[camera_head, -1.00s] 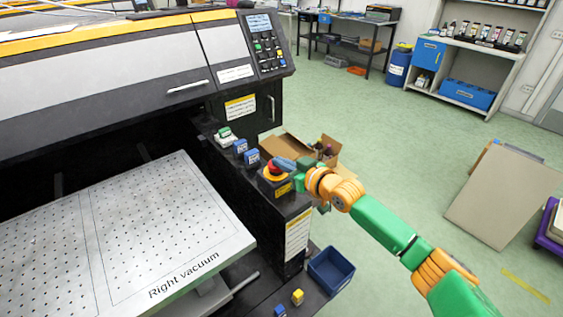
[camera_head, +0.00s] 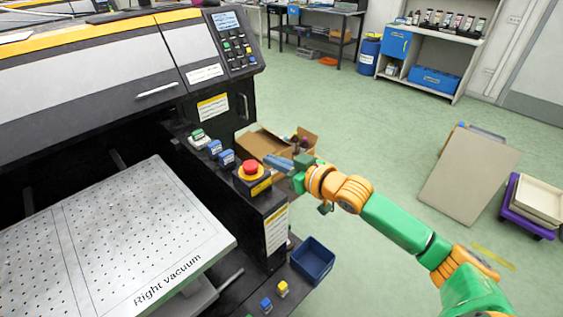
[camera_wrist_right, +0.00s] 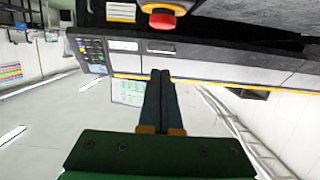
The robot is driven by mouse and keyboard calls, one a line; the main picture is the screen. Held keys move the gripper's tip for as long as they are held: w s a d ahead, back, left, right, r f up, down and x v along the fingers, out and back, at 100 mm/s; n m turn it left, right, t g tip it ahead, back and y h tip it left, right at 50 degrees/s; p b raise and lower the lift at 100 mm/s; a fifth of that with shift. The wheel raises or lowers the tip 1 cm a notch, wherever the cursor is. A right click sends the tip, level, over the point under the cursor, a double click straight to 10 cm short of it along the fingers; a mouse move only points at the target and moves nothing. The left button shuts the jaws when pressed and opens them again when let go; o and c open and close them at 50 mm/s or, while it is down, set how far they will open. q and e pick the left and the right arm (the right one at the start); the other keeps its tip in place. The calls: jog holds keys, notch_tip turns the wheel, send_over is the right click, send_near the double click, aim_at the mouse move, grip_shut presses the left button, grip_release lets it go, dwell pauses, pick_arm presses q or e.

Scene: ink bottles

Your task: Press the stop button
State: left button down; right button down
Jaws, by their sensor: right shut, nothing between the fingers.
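The red stop button (camera_head: 250,168) sits on a yellow collar on the black box at the printer's right front corner. It shows at the top of the right wrist view (camera_wrist_right: 162,20). My right gripper (camera_head: 270,161) is to the right of the button in the head view, with a visible gap between them. Its two fingers (camera_wrist_right: 161,90) are closed together and hold nothing. My left gripper is out of view.
Green and blue switches (camera_head: 213,148) line the ledge behind the button. A flat perforated bed (camera_head: 150,230) lies left. A cardboard box (camera_head: 264,143) stands behind the gripper, and a blue bin (camera_head: 313,262) sits below.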

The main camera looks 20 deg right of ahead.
jog(key=shift+v, duration=1.2)
